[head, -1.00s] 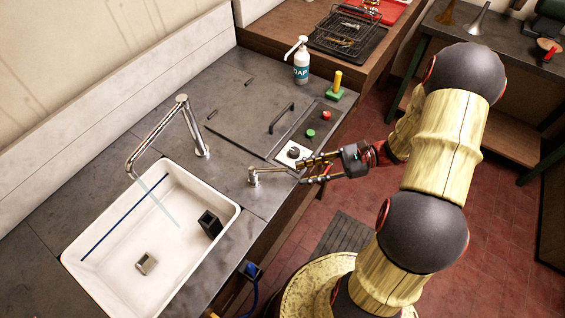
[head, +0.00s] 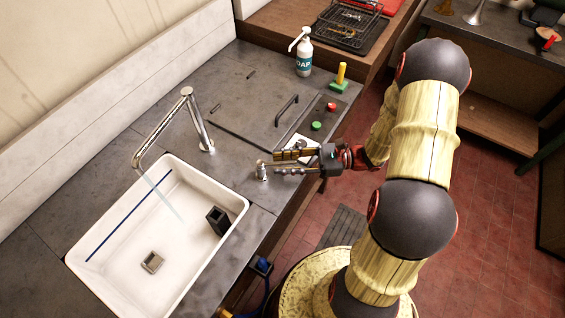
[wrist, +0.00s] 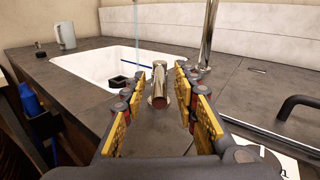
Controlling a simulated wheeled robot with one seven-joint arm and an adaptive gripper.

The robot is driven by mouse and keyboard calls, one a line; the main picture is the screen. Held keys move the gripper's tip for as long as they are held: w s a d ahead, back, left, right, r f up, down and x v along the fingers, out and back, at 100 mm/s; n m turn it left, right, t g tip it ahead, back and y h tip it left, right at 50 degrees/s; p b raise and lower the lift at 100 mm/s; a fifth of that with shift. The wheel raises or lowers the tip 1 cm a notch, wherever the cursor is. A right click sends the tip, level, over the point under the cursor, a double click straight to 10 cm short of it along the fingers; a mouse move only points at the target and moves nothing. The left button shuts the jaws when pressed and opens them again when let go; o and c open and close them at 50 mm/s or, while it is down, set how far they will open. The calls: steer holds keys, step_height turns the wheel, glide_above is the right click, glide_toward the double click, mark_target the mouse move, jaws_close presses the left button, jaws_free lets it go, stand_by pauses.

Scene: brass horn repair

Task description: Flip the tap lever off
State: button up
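The tap lever (head: 262,170) is a short chrome fitting on the grey counter, right of the sink. In the wrist view the chrome lever (wrist: 159,88) stands between my two fingers, with a gap on each side. My gripper (head: 277,163) is open, its fingertips reaching in from the right close to the lever; it also shows in the wrist view (wrist: 162,82). The fingers partly hide the lever in the head view. The chrome spout (head: 190,115) arches over the white sink (head: 135,225), and a pale water stream (head: 162,195) falls from it.
A black holder (head: 216,219) sits in the sink. A flat lid with a black handle (head: 287,109), a green button (head: 316,126) and a red button (head: 332,106) lie behind my gripper. A soap bottle (head: 304,58) stands at the back.

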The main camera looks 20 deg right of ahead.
steer(key=shift+a, duration=0.1)
steer(key=shift+c, duration=0.9)
jaws_close()
